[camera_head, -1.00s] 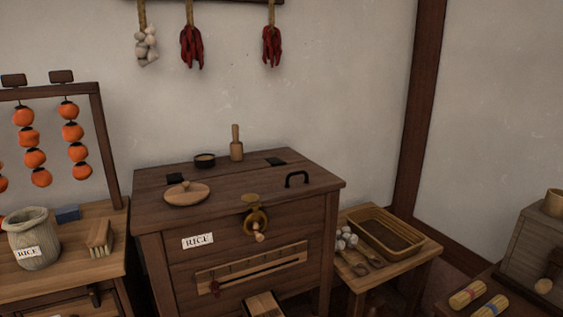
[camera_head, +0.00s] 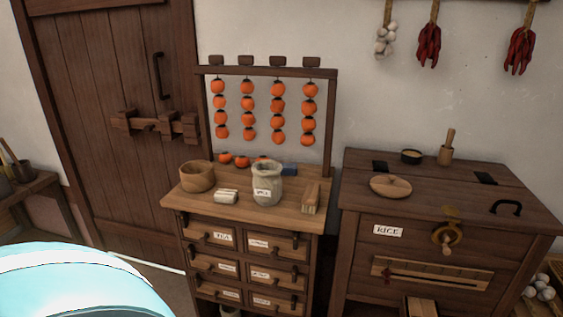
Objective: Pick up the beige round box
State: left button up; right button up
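I cannot make out for certain a beige round box. The nearest match in look is a round, light-brown wooden vessel (camera_head: 197,177) with an open top, at the left of the small drawer chest's top. A grey-beige round pot (camera_head: 267,186) with a paper label stands to its right, near the middle of that top. Neither gripper is in view.
The drawer chest (camera_head: 252,217) also bears a pale bundle, a brush (camera_head: 311,198), a blue block and persimmons under a hanging rack (camera_head: 267,71). A rice chest (camera_head: 440,215) with a round lid (camera_head: 390,186) stands right. A barred door (camera_head: 118,120) is behind, left.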

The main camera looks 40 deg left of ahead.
aim_at(198, 176)
jog(key=u, duration=1.85)
jog(key=i+u, duration=0.35)
jog(key=i, duration=0.15)
jog(key=i+u, duration=0.3)
jog(key=i, duration=0.25)
